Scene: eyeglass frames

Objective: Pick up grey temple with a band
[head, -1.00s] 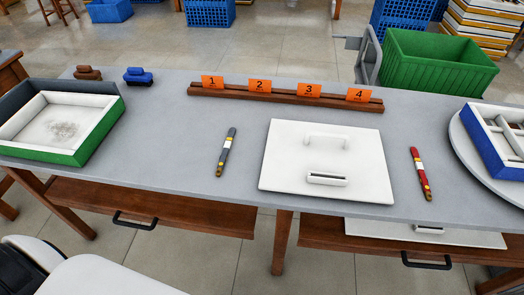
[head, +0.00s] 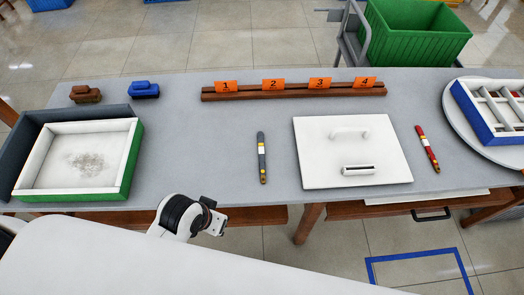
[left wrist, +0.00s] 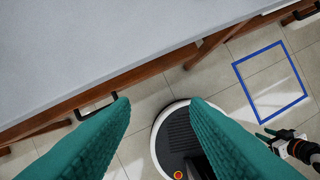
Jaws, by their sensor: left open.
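The grey temple (head: 262,157) lies flat on the grey table, lengthwise toward the front edge, left of the white lidded panel. It has a pale and yellow band near its middle and a brown lower end. A red temple (head: 428,149) lies right of the panel. My left gripper (left wrist: 158,103) shows two teal fingers, apart and empty, over the floor by the table's front edge. The grey temple is not in the left wrist view. In the head view a white and black arm part of mine (head: 185,217) shows before the table; no fingers are visible there.
The white panel (head: 310,150) with a handle and slot stands right of the grey temple. A green-walled tray (head: 127,165) is at the left. A wooden rack (head: 293,91) with numbered orange tags runs behind. The table around the grey temple is clear.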

